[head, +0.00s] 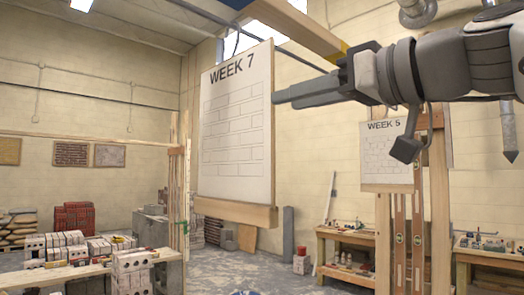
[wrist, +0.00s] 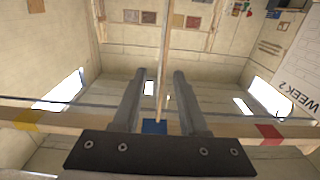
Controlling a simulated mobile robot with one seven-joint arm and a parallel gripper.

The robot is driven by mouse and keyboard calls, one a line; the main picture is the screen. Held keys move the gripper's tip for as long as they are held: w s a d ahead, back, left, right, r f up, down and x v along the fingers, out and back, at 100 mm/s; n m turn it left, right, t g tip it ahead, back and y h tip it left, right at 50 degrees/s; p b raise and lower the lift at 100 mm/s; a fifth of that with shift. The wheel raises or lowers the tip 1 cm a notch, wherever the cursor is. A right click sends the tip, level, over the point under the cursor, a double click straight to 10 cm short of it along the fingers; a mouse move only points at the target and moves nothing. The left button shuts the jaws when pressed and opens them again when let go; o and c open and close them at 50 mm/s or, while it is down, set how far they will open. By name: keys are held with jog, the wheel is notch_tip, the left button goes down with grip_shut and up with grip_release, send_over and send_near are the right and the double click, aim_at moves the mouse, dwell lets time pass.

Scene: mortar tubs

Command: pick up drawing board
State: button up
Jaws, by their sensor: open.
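The drawing board (head: 236,120), a white sheet headed WEEK 7 with a brick pattern and a wooden strip along its bottom, hangs from a dark cord near the centre of the head view. My gripper (head: 278,97) comes in from the right, its fingertips at the board's right edge. In the wrist view my gripper (wrist: 157,78) is open, its two fingers apart. A thin pale strip (wrist: 164,62), apparently the board edge-on, lies between them, with a gap visible on each side.
A WEEK 5 board (head: 388,160) hangs farther back at right. A WEEK 2 board (wrist: 300,58) shows at the wrist view's right. An overhead beam (head: 300,20) runs above the gripper. Benches (head: 345,238) with tools stand at right; bricks (head: 132,268) are stacked at lower left.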

jog(key=p, duration=0.2)
send_near(231, 114)
jog(key=w+a, duration=0.1)
jog(key=w, duration=0.1)
jog(key=p+x, duration=0.1)
jog(key=x, duration=0.2)
jog(key=p+x, duration=0.1)
jog(key=x, duration=0.1)
jog(key=shift+a+r, duration=0.25)
jog(key=shift+a, duration=0.2)
grip_shut()
dwell(0.9)
